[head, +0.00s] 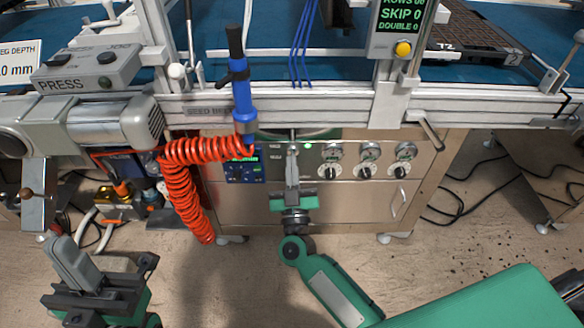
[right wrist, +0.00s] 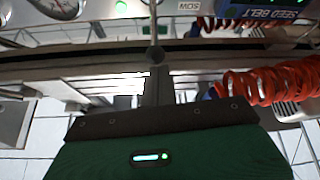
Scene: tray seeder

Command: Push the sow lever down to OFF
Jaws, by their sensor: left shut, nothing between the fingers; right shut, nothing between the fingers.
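The sow lever shows in the right wrist view as a thin pale rod with a dark round knob (right wrist: 155,55), beside an upside-down SOW label (right wrist: 189,5). My right gripper (head: 292,148) is shut and empty in front of the steel control panel, its fingers pointing up at the lever's place. In the right wrist view its fingertips (right wrist: 157,72) are right at the knob; I cannot tell if they touch. In the head view the fingers and the rail largely hide the lever, so its position is unclear. My left gripper (head: 66,245) is shut and empty at the lower left.
The aluminium rail (head: 330,108) runs above. The floor in front is mostly clear.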

